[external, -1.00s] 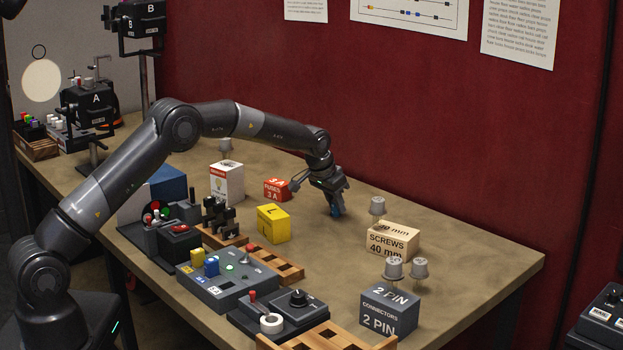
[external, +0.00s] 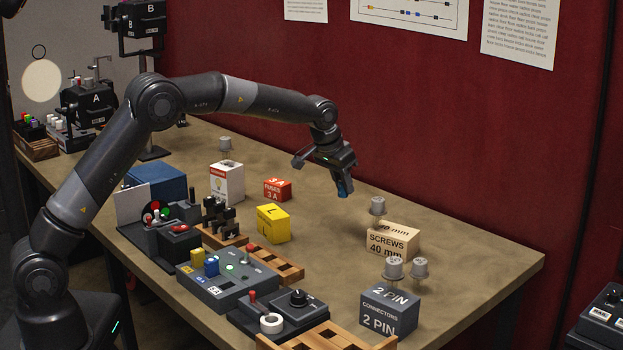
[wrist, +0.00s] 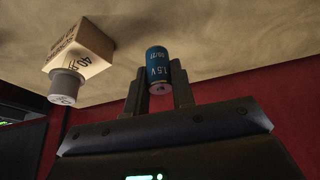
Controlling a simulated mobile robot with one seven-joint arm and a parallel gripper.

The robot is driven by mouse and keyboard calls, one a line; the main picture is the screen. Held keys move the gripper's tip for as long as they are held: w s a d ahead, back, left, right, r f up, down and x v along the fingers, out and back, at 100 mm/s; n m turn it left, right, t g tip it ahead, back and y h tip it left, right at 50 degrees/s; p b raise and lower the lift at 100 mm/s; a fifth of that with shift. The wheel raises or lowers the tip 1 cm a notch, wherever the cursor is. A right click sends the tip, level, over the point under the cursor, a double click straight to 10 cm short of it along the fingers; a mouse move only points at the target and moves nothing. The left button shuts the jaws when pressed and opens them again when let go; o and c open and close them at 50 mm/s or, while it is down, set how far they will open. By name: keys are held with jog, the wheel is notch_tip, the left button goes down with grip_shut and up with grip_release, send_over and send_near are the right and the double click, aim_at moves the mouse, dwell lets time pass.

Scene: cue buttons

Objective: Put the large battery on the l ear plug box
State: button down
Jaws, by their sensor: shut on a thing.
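My gripper (external: 343,187) is shut on a blue battery (external: 343,188) and holds it above the table near the back.
A red fuses box (external: 277,189) and a white box (external: 227,184) stand left of my gripper. A screws box (external: 393,241) and a dark connectors box (external: 388,309) stand to the right, with grey capacitors at them. A control panel (external: 228,279) is at the front.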

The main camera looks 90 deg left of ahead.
jog(key=shift+d+r, duration=0.3)
jog(key=shift+d, duration=0.15)
jog(key=s+d+r+m+t+h, duration=0.1)
jog(key=s+d+r+m, duration=0.25)
jog(key=s+d, duration=0.35)
jog(key=s+d+r+m+h, duration=0.1)
jog(key=s+d+r+m, duration=0.25)
jog(key=s+d, duration=0.35)
send_over(279, 211)
jog(key=s, duration=0.2)
jog(key=shift+n, duration=0.4)
jog(key=f, duration=0.6)
jog(key=shift+w+d+f, duration=0.25)
jog(key=shift+f, duration=0.05)
jog(key=shift+a+f, duration=0.1)
jog(key=shift+f, duration=1.95)
jog(key=shift+f, duration=0.15)
jog(key=c, duration=1.2)
grip_release()
